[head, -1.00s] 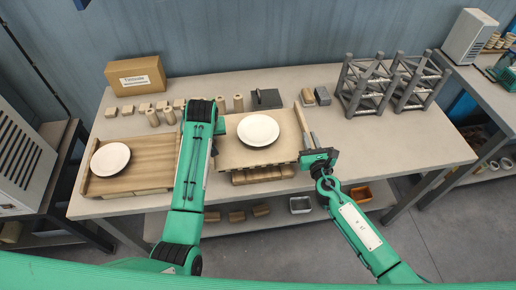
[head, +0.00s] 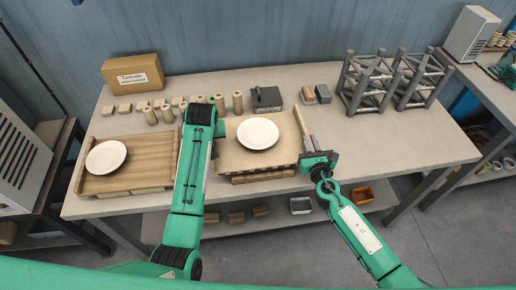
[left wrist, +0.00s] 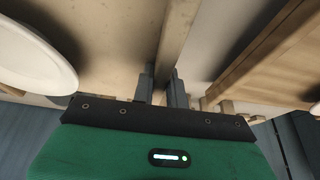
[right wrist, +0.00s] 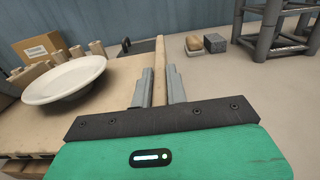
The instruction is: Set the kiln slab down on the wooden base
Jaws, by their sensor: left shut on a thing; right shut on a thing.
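The kiln slab (head: 228,158), a pale tan board with raised side rails, is level between my grippers and carries a white plate (head: 257,134). My left gripper (left wrist: 163,85) is shut on its left rail; the left arm hides that edge in the head view. My right gripper (head: 318,160) is shut on its right rail, which shows in the right wrist view (right wrist: 160,60). Brown wood, seemingly the wooden base (head: 262,177), shows under the slab's front edge. I cannot tell whether slab and base touch.
A second wooden board (head: 150,175) with a white plate (head: 106,157) sits at left. Wooden posts (head: 237,101), small blocks, a dark grey block (head: 266,98) and a cardboard box (head: 133,74) stand behind. Grey frames (head: 365,80) stand at the back right. The table's right side is clear.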

